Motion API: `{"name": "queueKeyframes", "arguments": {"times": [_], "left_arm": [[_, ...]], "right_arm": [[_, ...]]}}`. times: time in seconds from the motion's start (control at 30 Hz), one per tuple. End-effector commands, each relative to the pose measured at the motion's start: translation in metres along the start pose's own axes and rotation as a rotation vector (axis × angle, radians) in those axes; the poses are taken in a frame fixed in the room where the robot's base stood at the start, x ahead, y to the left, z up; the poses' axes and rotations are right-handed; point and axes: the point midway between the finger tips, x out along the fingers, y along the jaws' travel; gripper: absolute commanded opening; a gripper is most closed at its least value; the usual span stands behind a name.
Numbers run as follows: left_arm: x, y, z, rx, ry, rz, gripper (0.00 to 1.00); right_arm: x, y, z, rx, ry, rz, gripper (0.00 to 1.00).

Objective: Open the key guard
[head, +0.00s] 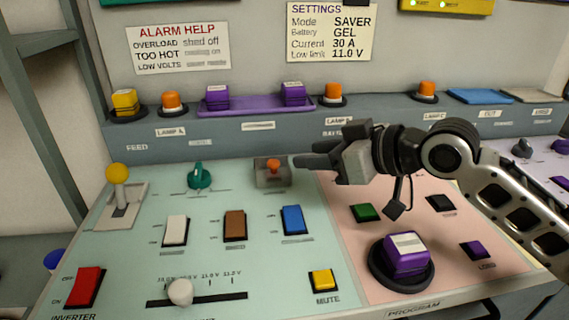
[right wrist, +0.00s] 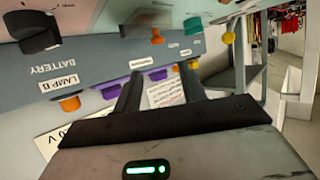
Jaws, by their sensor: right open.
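The key guard (head: 268,180) is a small grey-brown cover on the pale green panel, around an orange key (head: 273,166). It looks lowered, but its lid and hinge are too small to make out. The guard also shows in the right wrist view (right wrist: 151,17), with the orange key (right wrist: 157,37) at its edge. My right gripper (head: 301,162) comes in from the right, with its fingertips just right of the guard and apparently apart from it. In the right wrist view its two fingers (right wrist: 160,80) are spread, with nothing between them. My left gripper is not in view.
A green knob (head: 199,176) and a yellow-topped lever (head: 119,188) stand left of the guard. White (head: 175,231), brown (head: 235,226) and blue (head: 293,220) rockers lie in front. Behind is a raised ledge with orange lamps and a purple tray (head: 258,104).

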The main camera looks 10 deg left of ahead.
Motion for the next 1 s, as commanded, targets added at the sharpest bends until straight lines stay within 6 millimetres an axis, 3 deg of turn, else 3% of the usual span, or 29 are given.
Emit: {"name": "queueKeyframes", "arguments": {"times": [0.07,0.2,0.4,0.6,0.87,1.0], "left_arm": [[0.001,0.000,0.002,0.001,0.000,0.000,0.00],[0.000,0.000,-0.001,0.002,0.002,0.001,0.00],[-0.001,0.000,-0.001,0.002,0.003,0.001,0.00],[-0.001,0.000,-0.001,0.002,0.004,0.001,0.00],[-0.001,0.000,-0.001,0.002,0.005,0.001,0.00],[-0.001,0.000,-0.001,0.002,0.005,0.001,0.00]], "right_arm": [[0.007,0.000,0.019,0.003,-0.003,0.001,0.41],[0.039,-0.001,0.012,0.000,0.001,-0.001,0.41],[0.068,0.000,0.012,-0.001,0.001,0.000,0.41],[0.080,0.000,0.012,-0.002,0.001,0.001,0.41],[0.080,0.000,0.012,-0.002,0.001,0.001,0.41],[0.080,0.000,0.012,-0.001,0.001,0.001,0.02]]}}
